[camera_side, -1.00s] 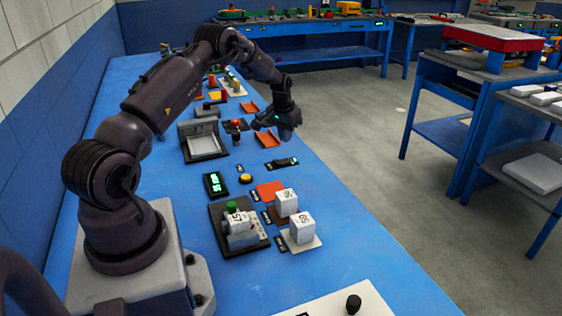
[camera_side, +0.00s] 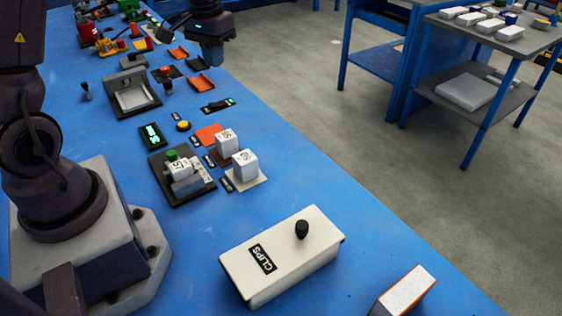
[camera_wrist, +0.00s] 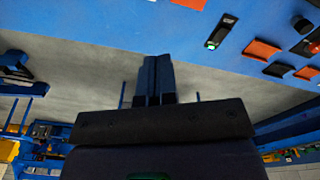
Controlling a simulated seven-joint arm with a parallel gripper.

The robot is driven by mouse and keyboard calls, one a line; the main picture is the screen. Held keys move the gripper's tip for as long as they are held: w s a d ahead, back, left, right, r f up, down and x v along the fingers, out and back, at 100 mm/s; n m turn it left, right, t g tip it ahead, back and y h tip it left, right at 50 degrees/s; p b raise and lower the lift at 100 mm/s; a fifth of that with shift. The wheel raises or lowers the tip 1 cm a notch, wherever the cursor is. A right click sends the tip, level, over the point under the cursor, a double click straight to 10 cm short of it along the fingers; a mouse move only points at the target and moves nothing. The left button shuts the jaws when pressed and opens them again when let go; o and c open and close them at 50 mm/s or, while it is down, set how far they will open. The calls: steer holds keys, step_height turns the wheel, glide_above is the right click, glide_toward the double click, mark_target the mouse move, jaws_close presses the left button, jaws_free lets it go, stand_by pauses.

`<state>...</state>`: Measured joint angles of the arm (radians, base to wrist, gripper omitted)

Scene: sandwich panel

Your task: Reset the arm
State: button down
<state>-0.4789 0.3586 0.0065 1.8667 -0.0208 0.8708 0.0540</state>
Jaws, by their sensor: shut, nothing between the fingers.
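My gripper (camera_side: 212,55) is at the top of the side view, raised over the bench near two orange trays (camera_side: 201,83). In the wrist view my gripper (camera_wrist: 155,65) shows its two dark fingers pressed together with nothing between them. No held object shows. My upper arm is cut off by the top of the side view.
The blue bench (camera_side: 330,190) carries a grey tray (camera_side: 133,97), a dark panel with a green button (camera_side: 172,155), white blocks (camera_side: 245,165) and a cream CLIPS box (camera_side: 285,255). A white-topped block (camera_side: 405,293) lies at the front. Grey floor lies beyond the bench edge.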

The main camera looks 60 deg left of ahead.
steer(key=s+d+r+m+t, duration=0.2)
steer(key=s+d+r, duration=0.4)
steer(key=d, duration=0.3)
steer(key=s+d+r+m+t, duration=0.3)
steer(key=s+d+r, duration=0.3)
steer(key=s+d, duration=0.3)
steer(key=shift+s, duration=0.15)
